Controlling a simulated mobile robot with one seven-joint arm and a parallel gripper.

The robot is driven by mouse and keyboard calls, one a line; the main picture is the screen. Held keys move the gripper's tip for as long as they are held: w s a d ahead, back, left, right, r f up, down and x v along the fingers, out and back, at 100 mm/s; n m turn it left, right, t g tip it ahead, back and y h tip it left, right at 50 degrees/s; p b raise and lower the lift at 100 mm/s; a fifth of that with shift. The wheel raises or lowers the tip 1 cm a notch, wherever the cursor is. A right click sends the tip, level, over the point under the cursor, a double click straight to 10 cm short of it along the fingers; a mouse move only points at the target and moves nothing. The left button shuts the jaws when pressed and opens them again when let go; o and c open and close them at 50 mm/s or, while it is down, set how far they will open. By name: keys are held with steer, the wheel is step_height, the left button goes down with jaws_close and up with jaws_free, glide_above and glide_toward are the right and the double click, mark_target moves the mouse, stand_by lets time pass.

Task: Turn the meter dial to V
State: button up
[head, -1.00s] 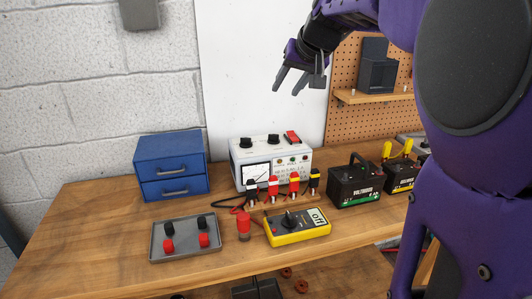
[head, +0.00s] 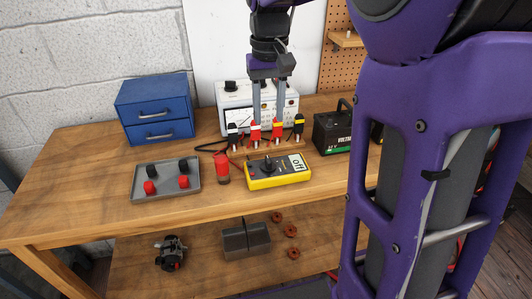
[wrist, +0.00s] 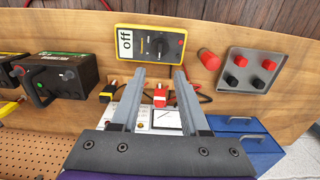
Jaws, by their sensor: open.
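The yellow meter (head: 278,172) lies on the bench, and its display reads "off". Its black dial (head: 267,165) sits left of the display in the head view. In the wrist view the meter (wrist: 126,62) is at top centre, with the dial (wrist: 158,44) right of the display. My gripper (head: 268,120) points down with two grey fingers apart and nothing between them.
A row of coloured lead plugs (head: 277,130) stands behind the meter, before a white tester (head: 231,96). A red cylinder (head: 222,170) and a grey tray (head: 140,191) with knobs are left. A black battery (head: 333,132) is right. A blue drawer box (head: 155,108) stands back left.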

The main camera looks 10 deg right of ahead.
mark_target(268, 159)
step_height(268, 159, down, 13)
steer(key=shift+r+b, duration=0.15)
steer(key=shift+b, duration=1)
jaws_close()
